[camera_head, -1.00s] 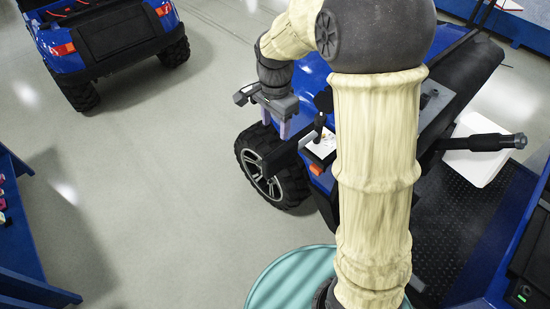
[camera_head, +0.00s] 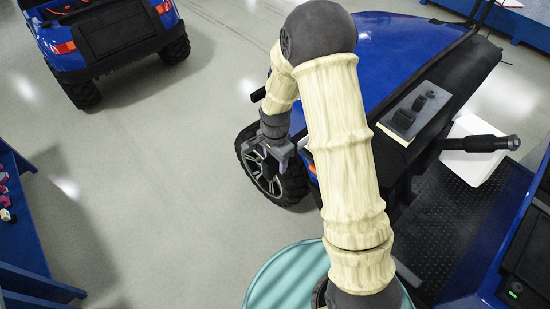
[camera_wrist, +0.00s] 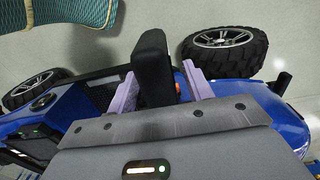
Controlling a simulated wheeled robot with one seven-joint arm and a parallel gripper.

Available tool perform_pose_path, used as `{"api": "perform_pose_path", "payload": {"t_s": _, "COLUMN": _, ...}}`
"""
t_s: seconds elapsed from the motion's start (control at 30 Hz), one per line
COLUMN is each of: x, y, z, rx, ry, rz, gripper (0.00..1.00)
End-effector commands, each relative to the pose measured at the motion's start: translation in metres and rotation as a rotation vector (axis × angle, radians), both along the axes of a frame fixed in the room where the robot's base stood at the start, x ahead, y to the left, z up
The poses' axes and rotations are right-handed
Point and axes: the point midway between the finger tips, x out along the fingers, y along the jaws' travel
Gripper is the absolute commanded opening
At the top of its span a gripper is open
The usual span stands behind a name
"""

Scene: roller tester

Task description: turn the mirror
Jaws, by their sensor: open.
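The mirror (camera_wrist: 153,62) shows in the wrist view as a black, rounded upright housing on the side of the blue vehicle (camera_head: 400,45). My gripper (camera_wrist: 158,88) is open, with its two lilac fingers on either side of the mirror's lower part. I cannot tell whether either finger touches it. In the head view my gripper (camera_head: 270,158) is beside the vehicle, over its front wheel. The mirror is hidden behind my arm there. The mirror's lower end is hidden by the gripper body in the wrist view.
A black-topped panel with a grey switch plate (camera_head: 412,112) lies right of my arm. A black handle-like bar (camera_head: 480,144) juts out over a white seat (camera_head: 472,165). Another blue vehicle (camera_head: 108,40) stands at the upper left.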

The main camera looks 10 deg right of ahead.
Motion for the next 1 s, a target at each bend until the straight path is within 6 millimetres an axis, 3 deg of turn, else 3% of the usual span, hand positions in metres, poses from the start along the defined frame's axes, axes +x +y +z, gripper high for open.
{"api": "perform_pose_path", "payload": {"t_s": 0.33, "x": -0.0002, "y": 0.0000, "z": -0.0039, "rx": 0.000, "ry": 0.000, "rz": 0.001, "gripper": 0.49}}
{"api": "perform_pose_path", "payload": {"t_s": 0.6, "x": -0.0002, "y": -0.0001, "z": -0.0036, "rx": 0.000, "ry": 0.000, "rz": 0.000, "gripper": 0.00}}
{"api": "perform_pose_path", "payload": {"t_s": 1.0, "x": 0.0064, "y": 0.0036, "z": -0.0037, "rx": 0.000, "ry": -0.001, "rz": -0.037, "gripper": 0.00}}
